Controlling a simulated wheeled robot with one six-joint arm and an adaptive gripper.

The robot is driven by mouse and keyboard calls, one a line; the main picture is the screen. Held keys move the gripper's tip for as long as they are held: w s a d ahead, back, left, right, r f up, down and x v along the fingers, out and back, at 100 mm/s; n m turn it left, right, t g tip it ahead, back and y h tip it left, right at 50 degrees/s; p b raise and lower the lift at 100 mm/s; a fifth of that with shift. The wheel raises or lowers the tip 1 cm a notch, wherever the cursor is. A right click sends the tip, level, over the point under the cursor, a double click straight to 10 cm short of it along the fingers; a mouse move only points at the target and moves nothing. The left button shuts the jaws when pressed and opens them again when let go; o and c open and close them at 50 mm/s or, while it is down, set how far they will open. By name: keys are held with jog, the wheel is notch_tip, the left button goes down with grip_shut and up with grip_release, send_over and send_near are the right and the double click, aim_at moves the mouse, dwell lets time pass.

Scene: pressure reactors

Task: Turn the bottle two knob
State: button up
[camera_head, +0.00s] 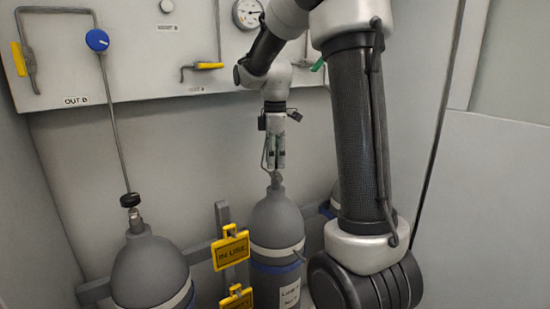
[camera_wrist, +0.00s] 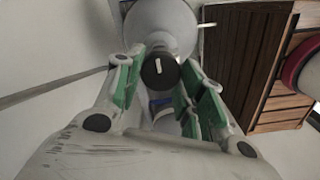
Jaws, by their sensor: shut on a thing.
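The middle grey gas bottle (camera_head: 277,224) stands upright against the wall, with a pale band, a blue band and a label that I cannot fully read. My gripper (camera_head: 275,167) points straight down over its top, at the valve. In the head view the fingers hide the knob. In the wrist view the black round knob (camera_wrist: 160,74) with a white mark sits between my green-padded fingers (camera_wrist: 158,64). The fingers are shut on the knob from both sides. The grey bottle shoulder (camera_wrist: 160,22) shows beyond it.
A second grey bottle (camera_head: 150,268) with a black knob (camera_head: 130,200) stands at the left. Yellow IN USE signs (camera_head: 231,250) hang between the bottles. Above is a wall panel with a blue knob (camera_head: 97,40), yellow-handled valves (camera_head: 209,66) and a gauge (camera_head: 247,13).

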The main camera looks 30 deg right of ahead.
jog(key=shift+r, duration=0.1)
dwell(0.3)
jog(key=o, duration=1)
notch_tip(320, 180, up, 12)
